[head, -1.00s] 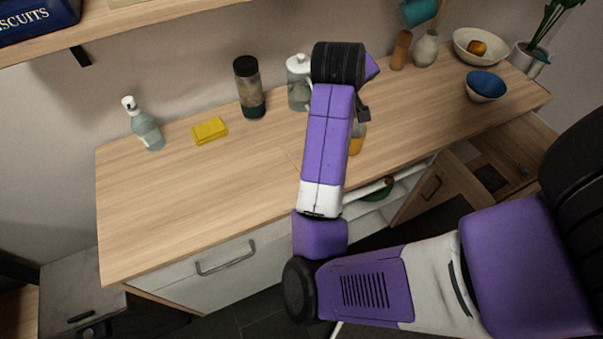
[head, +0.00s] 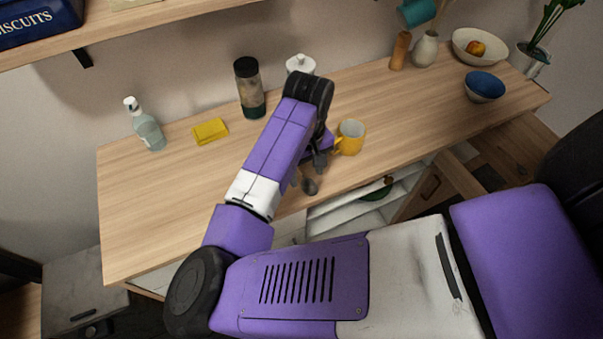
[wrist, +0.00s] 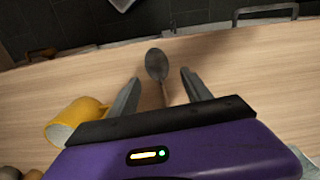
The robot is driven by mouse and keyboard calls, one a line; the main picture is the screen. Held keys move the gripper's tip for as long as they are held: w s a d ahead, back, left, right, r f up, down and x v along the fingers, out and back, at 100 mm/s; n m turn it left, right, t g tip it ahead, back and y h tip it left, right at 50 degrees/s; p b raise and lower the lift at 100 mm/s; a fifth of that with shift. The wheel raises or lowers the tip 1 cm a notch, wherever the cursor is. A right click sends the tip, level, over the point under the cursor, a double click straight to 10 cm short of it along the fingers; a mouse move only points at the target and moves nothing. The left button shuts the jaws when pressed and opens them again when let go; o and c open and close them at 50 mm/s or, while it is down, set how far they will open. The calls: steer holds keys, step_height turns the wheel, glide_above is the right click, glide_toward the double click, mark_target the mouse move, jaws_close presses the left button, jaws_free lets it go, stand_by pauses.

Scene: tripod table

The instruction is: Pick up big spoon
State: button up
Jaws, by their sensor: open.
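The big spoon (wrist: 157,66) lies on the wooden counter near its front edge. In the wrist view its dark metal bowl shows just beyond my fingertips, and its handle runs back between the fingers until my gripper body hides it. In the head view the spoon's bowl (head: 310,187) shows near the counter's front edge, with much of the handle hidden by my arm. My gripper (wrist: 160,80) is open and empty, with one finger on each side of the handle. It also shows in the head view (head: 319,165), partly hidden by my wrist.
A yellow mug (head: 350,138) stands close to my gripper and also shows in the wrist view (wrist: 75,118). A white-lidded jar (head: 300,64), dark jar (head: 250,88), yellow sponge (head: 210,131) and soap bottle (head: 146,126) stand farther back.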

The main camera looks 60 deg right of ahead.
mark_target(306, 182)
steer(key=shift+w+d+f, duration=0.1)
steer(key=shift+d+f, duration=0.1)
steer(key=shift+f, duration=1.4)
jaws_close()
steer(key=shift+r, duration=0.15)
